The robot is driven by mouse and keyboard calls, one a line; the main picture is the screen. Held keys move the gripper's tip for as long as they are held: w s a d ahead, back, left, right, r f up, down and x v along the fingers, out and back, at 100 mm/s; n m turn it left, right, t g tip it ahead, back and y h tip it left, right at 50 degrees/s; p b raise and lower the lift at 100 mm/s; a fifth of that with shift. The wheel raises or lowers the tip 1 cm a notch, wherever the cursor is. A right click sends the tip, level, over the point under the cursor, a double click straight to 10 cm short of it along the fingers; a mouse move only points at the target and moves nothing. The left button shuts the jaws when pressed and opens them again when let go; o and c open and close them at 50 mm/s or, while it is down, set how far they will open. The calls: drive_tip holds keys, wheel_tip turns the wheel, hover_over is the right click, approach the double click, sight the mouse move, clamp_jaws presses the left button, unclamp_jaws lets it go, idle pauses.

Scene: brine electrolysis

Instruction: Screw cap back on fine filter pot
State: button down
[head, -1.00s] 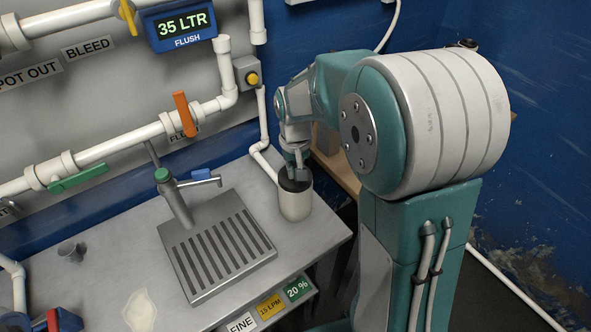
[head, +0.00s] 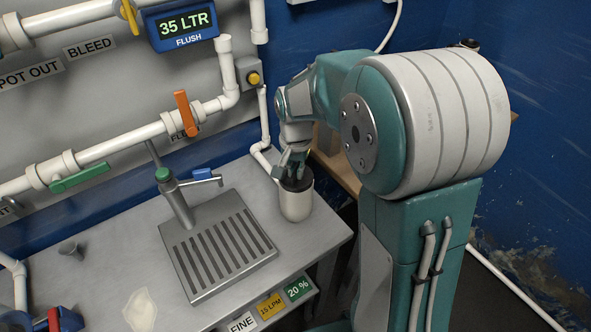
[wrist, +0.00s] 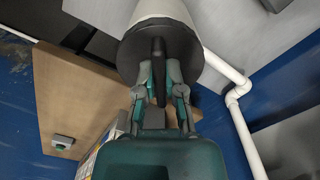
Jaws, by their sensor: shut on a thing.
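The fine filter pot (head: 296,206) is a pale cylinder standing upright at the right end of the grey bench. Its dark round cap (head: 303,184) is on the pot's top; I cannot tell how far it is screwed down. In the wrist view the cap (wrist: 187,48) shows as a dark disc against the end of the pale pot (wrist: 160,10). My gripper (head: 292,172) is above the pot. In the wrist view my gripper (wrist: 159,75) has its two fingers shut on the cap's raised dark grip bar, one on each side.
A tap (head: 178,195) with a slotted drain tray (head: 205,285) stands left of the pot. White pipes (head: 262,135) run up the wall behind. A small metal cup (head: 70,249) and a pale spill (head: 140,310) are at the bench's left. Bench around the pot's front is clear.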

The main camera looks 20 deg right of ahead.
drive_tip(key=shift+s+f, duration=0.2)
drive_tip(key=m, duration=0.3)
drive_tip(key=shift+m, duration=0.3)
drive_tip(key=m, duration=0.4)
drive_tip(key=c, duration=0.7)
unclamp_jaws()
drive_tip(key=shift+o, duration=0.2)
drive_tip(key=shift+w, duration=0.1)
drive_tip(key=shift+w+r, duration=0.1)
drive_tip(key=shift+r, duration=0.1)
wheel_tip(320, 180, up, 12)
drive_tip(key=s+r+n+t, duration=0.2)
drive_tip(key=s+n+t, duration=0.3)
drive_tip(key=s+n, duration=0.9)
drive_tip(key=s, duration=0.6)
drive_tip(key=shift+s+n+t, duration=0.25)
drive_tip(key=shift+n+t, duration=0.05)
